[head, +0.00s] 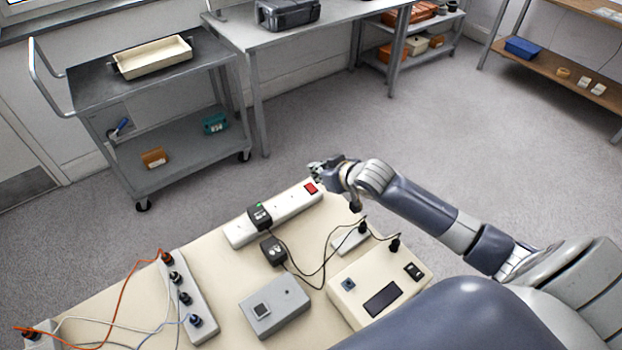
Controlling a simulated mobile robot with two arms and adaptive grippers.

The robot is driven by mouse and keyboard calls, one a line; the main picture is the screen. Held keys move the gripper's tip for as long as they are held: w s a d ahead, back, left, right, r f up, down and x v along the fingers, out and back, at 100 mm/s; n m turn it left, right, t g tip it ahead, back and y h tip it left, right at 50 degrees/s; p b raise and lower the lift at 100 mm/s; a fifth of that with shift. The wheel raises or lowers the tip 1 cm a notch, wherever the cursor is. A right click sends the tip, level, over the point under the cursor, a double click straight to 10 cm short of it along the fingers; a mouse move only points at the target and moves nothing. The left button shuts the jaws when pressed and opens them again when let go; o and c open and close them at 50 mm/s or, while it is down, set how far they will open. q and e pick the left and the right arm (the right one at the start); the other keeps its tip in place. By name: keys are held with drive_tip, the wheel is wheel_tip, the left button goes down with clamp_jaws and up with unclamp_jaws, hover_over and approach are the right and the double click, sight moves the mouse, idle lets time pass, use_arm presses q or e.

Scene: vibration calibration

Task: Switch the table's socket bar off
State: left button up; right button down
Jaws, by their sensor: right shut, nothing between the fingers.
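The white socket bar (288,208) lies along the far edge of the beige table (225,277). Its red switch (311,188) is at the bar's right end. A black plug (260,215) sits in the bar near its left part. My right gripper (317,168) is at the far right corner of the table, just beyond the red switch. Its fingers are small in view and look shut and empty. Whether they touch the bar cannot be told. Which way the switch is tipped cannot be told. My left gripper is not in view.
A black adapter (273,250), a grey box (275,305), a beige instrument (379,287) and a small white block (350,238) stand on the table with cables between them. A grey strip with several plugs (188,298) is at left. A trolley (150,100) stands beyond open floor.

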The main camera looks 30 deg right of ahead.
hover_over(307, 184)
drive_tip(key=s, duration=0.2)
wheel_tip(307, 184, down, 5)
drive_tip(key=shift+d+r, duration=0.15)
drive_tip(key=shift+r, duration=0.05)
drive_tip(key=shift+f, duration=0.65)
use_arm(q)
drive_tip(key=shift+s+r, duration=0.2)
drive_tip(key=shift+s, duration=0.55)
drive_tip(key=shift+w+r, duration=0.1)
use_arm(e)
drive_tip(key=shift+w+f, duration=0.15)
drive_tip(key=shift+f, duration=0.15)
use_arm(q)
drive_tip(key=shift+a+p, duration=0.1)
drive_tip(key=shift+p, duration=0.2)
use_arm(e)
drive_tip(key=shift+s+p, duration=0.65)
drive_tip(key=shift+s, duration=0.1)
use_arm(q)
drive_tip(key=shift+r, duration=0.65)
use_arm(e)
drive_tip(key=shift+s+d+f, duration=0.1)
drive_tip(key=shift+f, duration=0.05)
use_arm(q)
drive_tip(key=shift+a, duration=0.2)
